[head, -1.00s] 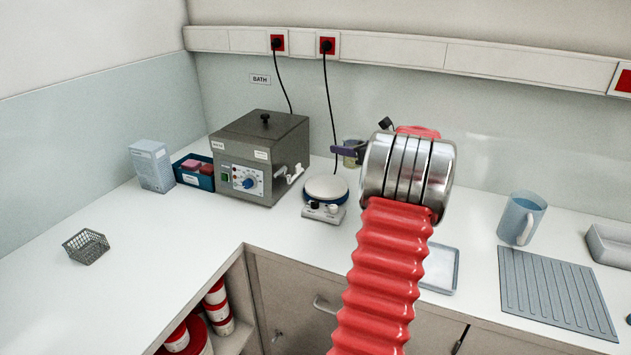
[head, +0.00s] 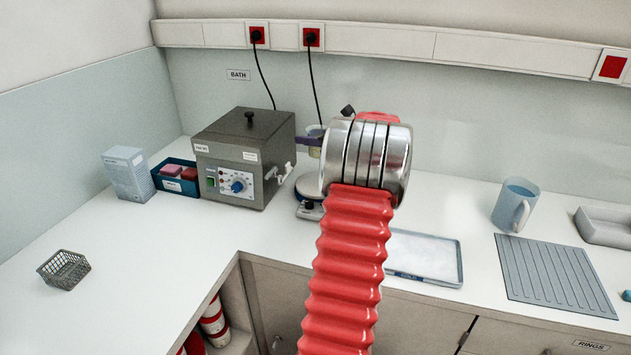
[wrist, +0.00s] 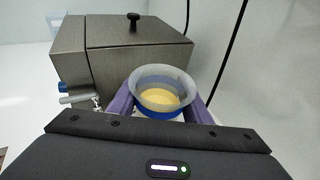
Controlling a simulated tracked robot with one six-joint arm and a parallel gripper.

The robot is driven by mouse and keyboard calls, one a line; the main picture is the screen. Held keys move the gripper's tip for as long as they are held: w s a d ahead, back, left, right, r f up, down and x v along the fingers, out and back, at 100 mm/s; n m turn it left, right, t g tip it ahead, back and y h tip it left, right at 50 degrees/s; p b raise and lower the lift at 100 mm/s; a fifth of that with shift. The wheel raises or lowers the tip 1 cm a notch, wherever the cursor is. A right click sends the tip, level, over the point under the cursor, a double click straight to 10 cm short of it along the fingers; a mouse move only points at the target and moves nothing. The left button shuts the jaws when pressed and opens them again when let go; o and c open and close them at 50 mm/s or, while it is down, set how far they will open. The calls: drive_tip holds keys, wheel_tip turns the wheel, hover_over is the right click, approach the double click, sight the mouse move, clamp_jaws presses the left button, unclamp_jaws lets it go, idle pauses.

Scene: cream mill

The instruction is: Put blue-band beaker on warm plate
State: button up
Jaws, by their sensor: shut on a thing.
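The blue-band beaker (wrist: 163,88) is in my gripper (wrist: 160,105), between its two purple fingers in the wrist view. It is a clear beaker with yellowish contents and a blue band low on its wall. In the head view the beaker (head: 314,140) shows partly behind my wrist, held above the warm plate. The warm plate (head: 308,186) has a pale round top and a small front control block; my arm hides much of it. The beaker's base and the gap to the plate are hidden.
A grey water bath (head: 245,150) with a tap stands just left of the plate. Left of it are a blue box (head: 176,178) and a white carton (head: 128,172). A tray (head: 425,258), a jug (head: 516,205) and a ribbed mat (head: 556,275) lie to the right.

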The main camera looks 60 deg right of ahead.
sight(311, 154)
drive_tip(key=shift+f, duration=3.1)
drive_tip(key=shift+f, duration=1.85)
drive_tip(key=shift+f, duration=0.1)
drive_tip(key=o, duration=1.1)
drive_tip(key=shift+o, duration=0.2)
drive_tip(key=shift+s+r, duration=0.2)
drive_tip(key=v, duration=1.1)
drive_tip(key=shift+s+a, duration=0.15)
drive_tip(key=shift+s, duration=0.1)
